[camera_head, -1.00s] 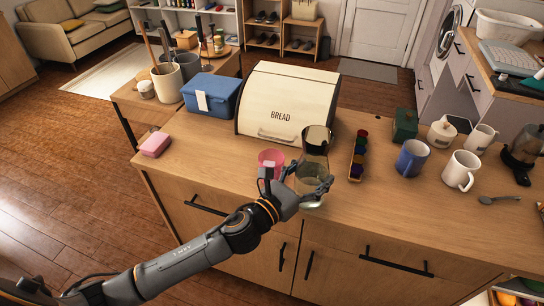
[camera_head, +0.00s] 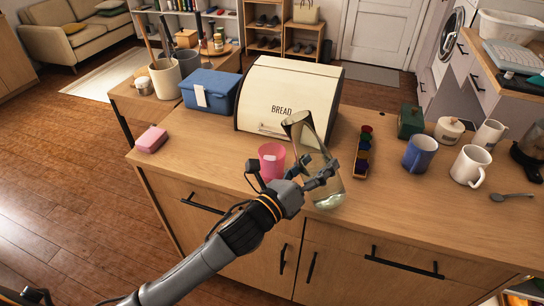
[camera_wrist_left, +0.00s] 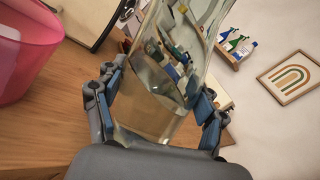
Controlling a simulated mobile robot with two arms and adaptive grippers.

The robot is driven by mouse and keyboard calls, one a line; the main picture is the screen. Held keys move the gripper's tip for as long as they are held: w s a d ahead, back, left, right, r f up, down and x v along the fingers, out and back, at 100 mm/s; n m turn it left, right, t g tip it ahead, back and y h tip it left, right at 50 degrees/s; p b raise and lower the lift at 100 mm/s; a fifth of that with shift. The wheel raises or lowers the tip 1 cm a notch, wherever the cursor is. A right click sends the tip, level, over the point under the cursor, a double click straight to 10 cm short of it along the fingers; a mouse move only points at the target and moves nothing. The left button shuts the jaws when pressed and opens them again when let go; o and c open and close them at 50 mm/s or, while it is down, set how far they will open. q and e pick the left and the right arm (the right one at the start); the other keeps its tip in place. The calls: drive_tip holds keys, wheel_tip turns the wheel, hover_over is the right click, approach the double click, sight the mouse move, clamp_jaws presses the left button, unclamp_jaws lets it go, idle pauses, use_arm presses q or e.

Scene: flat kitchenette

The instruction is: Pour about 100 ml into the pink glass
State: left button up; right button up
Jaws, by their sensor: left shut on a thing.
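The pink glass (camera_head: 271,162) stands upright on the wooden counter, left of my left gripper. My left gripper (camera_head: 318,177) is shut on a clear glass carafe (camera_head: 333,192) with a dark metallic mouth and clear liquid in its lower part. The carafe is tilted, its mouth leaning left toward the pink glass, its base to the right. In the left wrist view the carafe (camera_wrist_left: 155,95) sits between both fingers, and part of the pink glass (camera_wrist_left: 22,50) shows at the upper left. I see no stream leaving the mouth. My right gripper is not in view.
A bread box (camera_head: 285,95) stands right behind the carafe and pink glass. A narrow tray of colored pods (camera_head: 362,155), a blue mug (camera_head: 418,154) and a white mug (camera_head: 469,166) stand to the right.

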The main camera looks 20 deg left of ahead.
use_arm(q)
drive_tip(key=shift+a+f+n+b, duration=0.1)
drive_tip(key=shift+f+n+b, duration=0.1)
drive_tip(key=shift+n+b, duration=0.45)
drive_tip(key=shift+f+n+b, duration=0.1)
drive_tip(key=shift+n+b, duration=0.4)
drive_tip(key=shift+n, duration=0.15)
drive_tip(key=n+b, duration=0.1)
drive_tip(key=d+f+n+b, duration=0.1)
drive_tip(key=b, duration=0.1)
drive_tip(key=n+t+b, duration=0.1)
drive_tip(key=n, duration=0.1)
drive_tip(key=shift+s+d+f+y, duration=0.3)
drive_tip(key=shift+f+y, duration=0.1)
drive_tip(key=shift+d+r+n, duration=0.1)
drive_tip(key=shift+r+n, duration=0.6)
drive_tip(key=shift+n, duration=0.4)
drive_tip(key=shift+r+n, duration=0.3)
drive_tip(key=shift+w+a+r+n+p, duration=0.1)
drive_tip(key=shift+a+r+n+p, duration=0.35)
drive_tip(key=shift+p, duration=0.45)
drive_tip(key=shift+d, duration=0.35)
drive_tip(key=shift+r+n+p, duration=0.15)
drive_tip(key=shift+n+p, duration=0.1)
drive_tip(key=shift+p, duration=0.05)
